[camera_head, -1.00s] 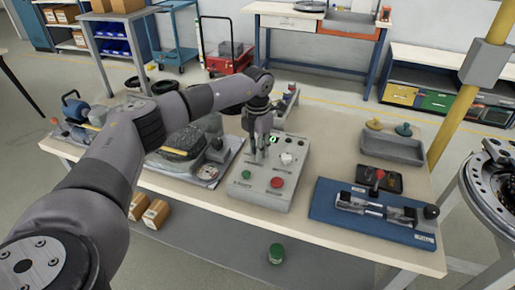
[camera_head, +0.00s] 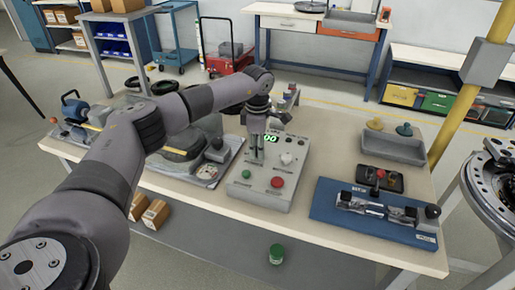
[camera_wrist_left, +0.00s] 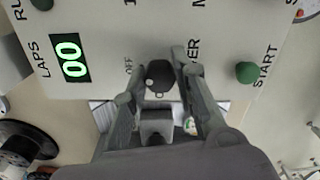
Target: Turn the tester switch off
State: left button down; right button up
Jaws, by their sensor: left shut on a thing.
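The tester (camera_head: 262,178) is a grey sloped box on the table. It carries a lit green "00" display (camera_head: 270,138), a red button (camera_head: 277,182), a green button (camera_head: 246,174) and a pale knob (camera_head: 286,159). My left gripper (camera_head: 257,155) reaches down onto its upper left part. In the left wrist view, the dark switch knob (camera_wrist_left: 159,75) sits between the fingertips, which are shut on it. An OFF label (camera_wrist_left: 128,66) is just left of the knob. The green START button (camera_wrist_left: 246,72) is to the right. In the head view the fingers hide the switch.
A blue fixture board (camera_head: 375,215) with clamps lies right of the tester. A grey tray (camera_head: 392,146) stands behind it. A black-and-grey device (camera_head: 188,160) is at left. A green can (camera_head: 276,254) stands below the table front. A yellow post (camera_head: 468,100) rises at right.

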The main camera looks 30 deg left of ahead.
pick_arm(q)
jog(key=shift+r+m, duration=0.1)
jog(key=shift+m, duration=0.4)
jog(key=shift+w, duration=0.1)
jog(key=c, duration=1.3)
grip_release()
notch_tip(320, 180, up, 12)
